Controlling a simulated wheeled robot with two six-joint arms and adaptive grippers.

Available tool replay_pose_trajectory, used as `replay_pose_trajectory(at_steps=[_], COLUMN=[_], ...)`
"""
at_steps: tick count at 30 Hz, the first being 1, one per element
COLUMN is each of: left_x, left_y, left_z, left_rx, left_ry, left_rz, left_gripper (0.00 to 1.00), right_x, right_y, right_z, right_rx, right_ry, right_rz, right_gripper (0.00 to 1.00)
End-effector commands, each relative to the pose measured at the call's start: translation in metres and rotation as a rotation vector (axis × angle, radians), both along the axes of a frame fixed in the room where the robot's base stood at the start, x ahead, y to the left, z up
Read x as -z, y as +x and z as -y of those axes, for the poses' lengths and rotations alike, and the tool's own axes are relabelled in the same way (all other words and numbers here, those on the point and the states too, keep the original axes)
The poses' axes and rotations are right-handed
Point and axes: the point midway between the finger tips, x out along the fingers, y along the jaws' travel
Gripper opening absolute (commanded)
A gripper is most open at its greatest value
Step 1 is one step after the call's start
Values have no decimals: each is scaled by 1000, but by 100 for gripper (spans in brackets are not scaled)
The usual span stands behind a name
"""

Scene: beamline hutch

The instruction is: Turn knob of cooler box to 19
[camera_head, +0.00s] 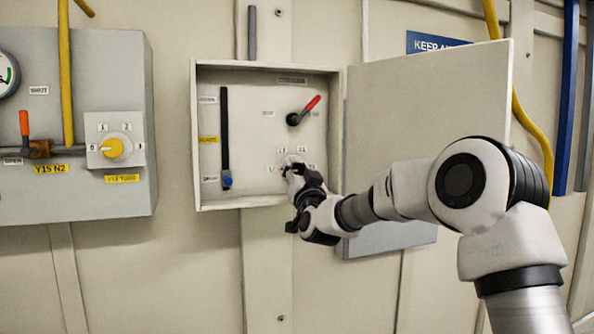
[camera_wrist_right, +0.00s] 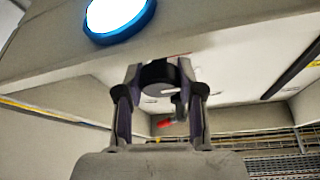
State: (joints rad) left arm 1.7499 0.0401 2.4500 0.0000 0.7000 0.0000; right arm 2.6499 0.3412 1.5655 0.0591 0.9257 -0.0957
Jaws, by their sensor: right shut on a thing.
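An open wall box (camera_head: 196,140) holds a panel with several small labels, too small to read. My right gripper (camera_head: 292,168) reaches into the lower part of this box from the right, at a spot with small labels around it. In the right wrist view its two fingers are shut on a dark round knob (camera_wrist_right: 159,76), one finger on each side. The gripper hides most of the knob in the head view, and its pointer setting cannot be read. My left gripper is not in view.
Inside the box are a red-handled lever (camera_head: 303,111) above the gripper and a black vertical slider bar (camera_head: 225,135) at left. The open door (camera_head: 425,105) stands at right, behind my arm. A grey panel (camera_head: 100,70) at left carries a yellow knob (camera_head: 112,148).

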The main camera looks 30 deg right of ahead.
Motion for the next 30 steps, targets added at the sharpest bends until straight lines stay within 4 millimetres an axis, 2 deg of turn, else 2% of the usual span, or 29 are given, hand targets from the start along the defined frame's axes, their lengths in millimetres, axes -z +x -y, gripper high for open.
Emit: replay_pose_trajectory(at_steps=[8, 14, 21, 30], left_x=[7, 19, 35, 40], left_y=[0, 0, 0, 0], left_z=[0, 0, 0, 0], left_rx=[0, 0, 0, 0], left_ry=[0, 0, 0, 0], left_rz=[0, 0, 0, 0], left_gripper=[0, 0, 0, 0], right_x=[1, 2, 2, 0], right_y=[0, 0, 0, 0], right_z=[-1, 0, -1, 0], right_rx=[0, 0, -1, 0], right_ry=[42, 143, 336, 614], right_rz=[11, 38, 84, 150], right_gripper=[2, 2, 2, 2])
